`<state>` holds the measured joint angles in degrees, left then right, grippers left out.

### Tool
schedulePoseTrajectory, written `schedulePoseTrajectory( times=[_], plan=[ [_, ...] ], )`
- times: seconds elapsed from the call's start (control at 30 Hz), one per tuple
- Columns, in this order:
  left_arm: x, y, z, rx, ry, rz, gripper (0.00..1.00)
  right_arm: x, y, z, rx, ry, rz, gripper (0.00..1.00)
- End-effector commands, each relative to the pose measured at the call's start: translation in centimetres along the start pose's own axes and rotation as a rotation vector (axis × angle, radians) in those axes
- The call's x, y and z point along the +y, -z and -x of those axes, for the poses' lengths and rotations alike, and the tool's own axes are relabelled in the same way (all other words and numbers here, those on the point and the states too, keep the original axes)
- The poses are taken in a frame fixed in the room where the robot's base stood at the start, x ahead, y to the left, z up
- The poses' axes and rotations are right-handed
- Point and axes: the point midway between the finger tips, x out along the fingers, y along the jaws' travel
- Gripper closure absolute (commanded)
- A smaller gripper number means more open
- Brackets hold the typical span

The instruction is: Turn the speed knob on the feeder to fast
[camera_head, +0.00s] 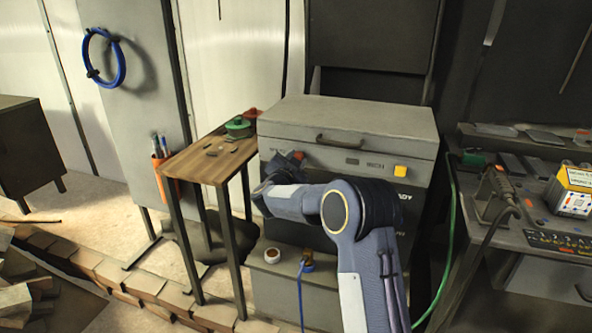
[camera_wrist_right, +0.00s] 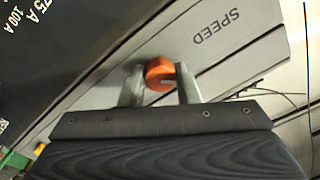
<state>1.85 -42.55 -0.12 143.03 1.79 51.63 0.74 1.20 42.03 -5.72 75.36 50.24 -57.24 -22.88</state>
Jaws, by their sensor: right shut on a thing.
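The feeder (camera_head: 345,125) is a grey box-shaped machine with a dark handle, standing in the middle of the head view. In the right wrist view the round orange speed knob (camera_wrist_right: 159,73) sits on its grey panel beside the word SPEED. My right gripper (camera_head: 288,162) reaches to the left part of the feeder's front. In the wrist view my right gripper (camera_wrist_right: 160,82) is shut on the knob, one finger on each side. A pale mark shows at the knob's right edge. The fast and slow markings cannot be made out. My left gripper is out of view.
A wooden-topped table (camera_head: 205,160) stands left of the feeder with a green spool (camera_head: 238,127) on it. A yellow button (camera_head: 400,171) is on the feeder's front. A cluttered workbench (camera_head: 520,225) and green cable (camera_head: 447,255) are at the right. A white roll (camera_head: 272,255) sits below.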

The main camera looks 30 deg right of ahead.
Motion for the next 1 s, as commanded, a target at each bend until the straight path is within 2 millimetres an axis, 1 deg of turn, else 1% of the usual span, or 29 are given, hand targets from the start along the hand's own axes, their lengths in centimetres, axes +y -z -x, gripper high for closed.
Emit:
schedulePoseTrajectory(
  times=[0.03,0.1,1.0],
  plan=[
    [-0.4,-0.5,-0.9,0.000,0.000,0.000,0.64,0.2,-0.5,0.0,0.001,0.001,-0.045,0.94],
    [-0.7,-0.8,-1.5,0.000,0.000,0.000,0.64,0.3,-0.5,0.0,0.002,0.000,-0.112,0.94],
    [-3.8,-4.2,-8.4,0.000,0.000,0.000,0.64,0.3,-0.5,0.0,0.025,-0.004,-0.966,0.94]
  ],
)
